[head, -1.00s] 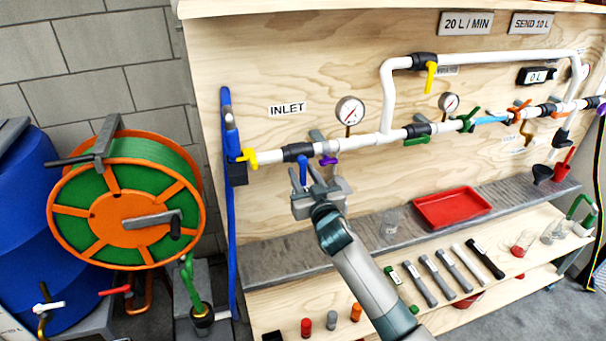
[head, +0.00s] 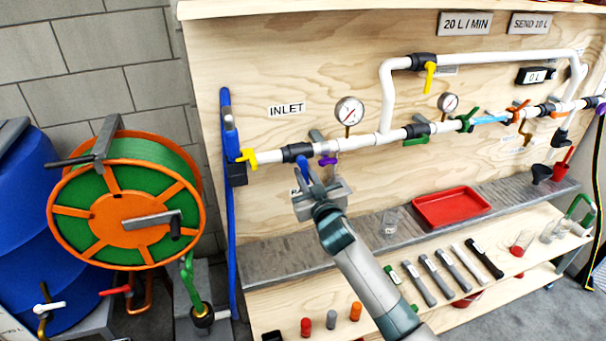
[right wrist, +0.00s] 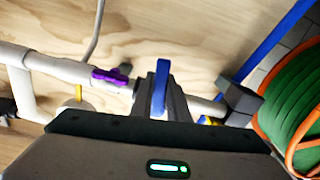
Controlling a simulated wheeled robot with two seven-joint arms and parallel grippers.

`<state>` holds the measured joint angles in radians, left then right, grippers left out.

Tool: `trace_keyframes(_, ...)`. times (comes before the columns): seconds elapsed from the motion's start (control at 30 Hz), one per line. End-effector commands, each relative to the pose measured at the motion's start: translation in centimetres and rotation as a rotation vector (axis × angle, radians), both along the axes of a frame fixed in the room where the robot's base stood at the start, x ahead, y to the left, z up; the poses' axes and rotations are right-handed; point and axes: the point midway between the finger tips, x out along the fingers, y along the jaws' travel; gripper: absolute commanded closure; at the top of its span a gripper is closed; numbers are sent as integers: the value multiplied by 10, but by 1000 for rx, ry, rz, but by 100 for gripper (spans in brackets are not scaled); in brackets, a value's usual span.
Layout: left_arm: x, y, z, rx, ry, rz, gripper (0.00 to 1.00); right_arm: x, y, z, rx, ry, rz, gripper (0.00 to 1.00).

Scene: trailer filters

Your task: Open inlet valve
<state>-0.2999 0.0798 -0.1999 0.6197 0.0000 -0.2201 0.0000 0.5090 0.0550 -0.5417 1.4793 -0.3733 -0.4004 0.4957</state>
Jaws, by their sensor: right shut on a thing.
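The white inlet pipe (head: 270,156) runs along the plywood panel under the INLET label (head: 287,109). A black valve body (head: 297,152) sits on it, with a blue lever handle (head: 304,167) pointing down from it. My right gripper (head: 307,178) is at this handle and shut on it. In the right wrist view the blue handle (right wrist: 160,85) stands between the fingers, in front of the pipe. The fingers partly hide the handle and valve body. My left gripper is not in view.
A purple handle (head: 327,161) and a pressure gauge (head: 349,111) are close to the right of the valve. A yellow handle (head: 246,157) and blue hose (head: 226,190) are to the left. The hose reel (head: 125,210) stands further left. A red tray (head: 452,207) lies on the ledge.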

Motion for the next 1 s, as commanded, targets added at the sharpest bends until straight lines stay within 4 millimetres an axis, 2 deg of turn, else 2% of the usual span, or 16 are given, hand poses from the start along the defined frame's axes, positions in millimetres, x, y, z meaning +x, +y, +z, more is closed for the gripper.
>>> trace_keyframes(0.5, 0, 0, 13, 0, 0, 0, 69, 4, -13, 5, -350, -113, 0, 100)
trace_keyframes(0.73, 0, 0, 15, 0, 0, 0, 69, 5, -16, 6, -432, -139, 0, 100)
trace_keyframes(1.0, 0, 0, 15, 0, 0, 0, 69, 5, -16, 6, -450, -145, 0, 100)
